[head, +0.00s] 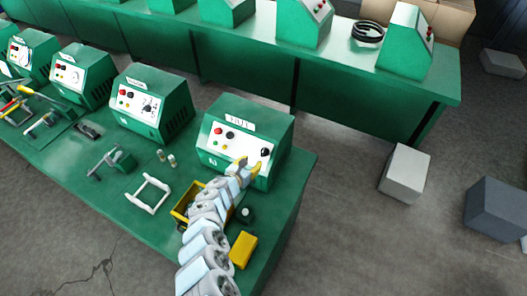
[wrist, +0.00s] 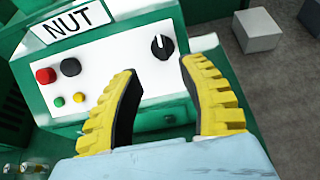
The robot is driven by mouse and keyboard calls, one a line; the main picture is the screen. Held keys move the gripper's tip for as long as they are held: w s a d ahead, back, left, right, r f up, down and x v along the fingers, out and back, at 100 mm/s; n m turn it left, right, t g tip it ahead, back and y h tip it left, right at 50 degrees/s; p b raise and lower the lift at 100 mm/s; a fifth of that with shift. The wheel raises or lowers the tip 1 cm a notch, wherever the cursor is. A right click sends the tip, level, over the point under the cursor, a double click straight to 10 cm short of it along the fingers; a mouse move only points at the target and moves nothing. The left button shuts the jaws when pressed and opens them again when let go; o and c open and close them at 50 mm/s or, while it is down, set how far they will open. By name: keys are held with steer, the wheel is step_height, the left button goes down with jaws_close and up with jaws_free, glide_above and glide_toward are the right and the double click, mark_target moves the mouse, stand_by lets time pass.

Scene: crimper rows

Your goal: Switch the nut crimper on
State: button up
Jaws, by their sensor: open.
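The nut crimper (head: 242,138) is a green box with a white front panel, at the right end of the near green bench. Its label "NUT" (wrist: 76,25) reads clearly in the wrist view. The panel holds a red button (wrist: 45,76), a black button (wrist: 71,67), small green and yellow buttons below them, and a black rotary knob (wrist: 162,47) at the right. My gripper (wrist: 157,66) has yellow ridged fingers with black inner pads. It is open and empty in front of the panel, with the knob showing beyond and between the fingertips. I cannot tell whether it touches.
Other green crimpers (head: 151,103) stand in a row to the left. A white frame (head: 149,194), a yellow bin (head: 187,203) and a yellow block (head: 243,249) lie on the bench near my arm. Grey blocks (head: 405,173) stand on the floor to the right.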

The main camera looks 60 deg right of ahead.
mark_target(263, 152)
steer(key=shift+b+x, duration=0.8)
steer(key=shift+x, duration=1.8)
steer(key=shift+b+x, duration=1.35)
steer(key=shift+x, duration=0.65)
steer(key=shift+b+x, duration=0.55)
steer(key=shift+x, duration=0.2)
steer(key=shift+d+r, duration=0.1)
steer(key=shift+d, duration=0.05)
jaws_close()
